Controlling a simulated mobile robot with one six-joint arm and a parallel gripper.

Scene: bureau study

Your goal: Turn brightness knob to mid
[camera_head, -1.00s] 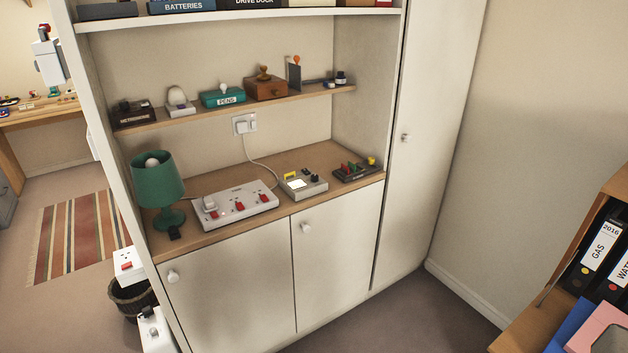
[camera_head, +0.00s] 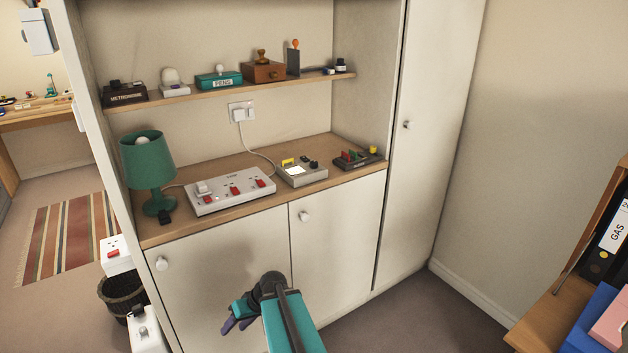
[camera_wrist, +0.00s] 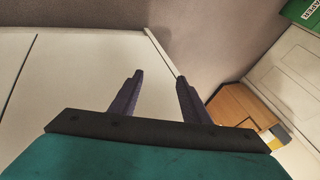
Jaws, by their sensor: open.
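A grey box (camera_head: 302,174) with a lit white panel, a yellow part and small dark knobs stands on the cupboard counter. A green lamp (camera_head: 148,160) stands at the counter's left end, with a small black piece (camera_head: 164,216) at its base. No label shows which control is the brightness knob. My gripper (camera_head: 234,318) is low in front of the cupboard doors, below the counter and apart from these things. In the wrist view its two dark fingers (camera_wrist: 158,78) are spread and empty, with pale panels beyond; no knob shows there.
A white power strip (camera_head: 230,190) with red switches lies between lamp and grey box. A dark block with coloured levers (camera_head: 358,159) is at the counter's right. A shelf (camera_head: 200,95) with small items overhangs behind. Door knobs (camera_head: 305,216) stick out below.

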